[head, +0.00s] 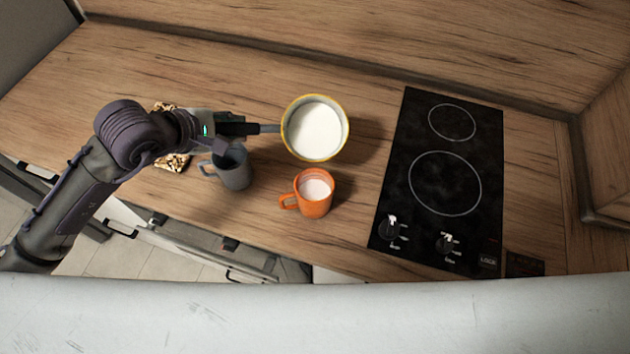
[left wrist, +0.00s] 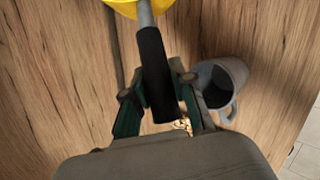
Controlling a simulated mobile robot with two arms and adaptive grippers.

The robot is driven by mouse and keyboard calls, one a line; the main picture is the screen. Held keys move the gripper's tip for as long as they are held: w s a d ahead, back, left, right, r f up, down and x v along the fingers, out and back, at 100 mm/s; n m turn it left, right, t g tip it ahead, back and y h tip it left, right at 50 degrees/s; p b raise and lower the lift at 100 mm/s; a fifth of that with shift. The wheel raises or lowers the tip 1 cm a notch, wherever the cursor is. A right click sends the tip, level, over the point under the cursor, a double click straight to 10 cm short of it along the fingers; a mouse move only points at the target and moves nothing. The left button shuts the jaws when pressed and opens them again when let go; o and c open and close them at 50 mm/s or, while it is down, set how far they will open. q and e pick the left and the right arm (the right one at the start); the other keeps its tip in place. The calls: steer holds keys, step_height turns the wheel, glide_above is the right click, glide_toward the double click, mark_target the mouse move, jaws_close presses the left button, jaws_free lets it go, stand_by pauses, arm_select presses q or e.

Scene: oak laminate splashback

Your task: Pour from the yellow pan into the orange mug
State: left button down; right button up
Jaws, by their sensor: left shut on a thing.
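The yellow pan (head: 315,128) holds a white liquid and has a dark handle pointing left. My left gripper (head: 222,127) is shut on that handle; in the left wrist view the gripper (left wrist: 160,112) has a finger on each side of the black grip, and the yellow pan (left wrist: 140,8) shows at the top edge. The pan looks level, with a shadow on the counter to its right. The orange mug (head: 318,207) stands upright just below the pan in the picture, its handle to the left, with white liquid inside. My right gripper is not in view.
A grey-blue mug (head: 234,172) stands below my left gripper; it also shows in the left wrist view (left wrist: 232,75). A patterned item (head: 172,163) lies partly behind my arm. A black cooktop (head: 442,180) is to the right. Bare counter lies behind the pan.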

arm_select(q)
steer(key=shift+s+a+r, duration=0.1)
steer(key=shift+s+a, duration=0.1)
steer(key=shift+w+d, duration=0.1)
steer(key=shift+d, duration=0.15)
steer(key=shift+t, duration=0.3)
steer(key=shift+s+a+r, duration=0.1)
steer(key=shift+s+a, duration=0.15)
steer(key=shift+b, duration=0.3)
steer(key=shift+w+d, duration=0.1)
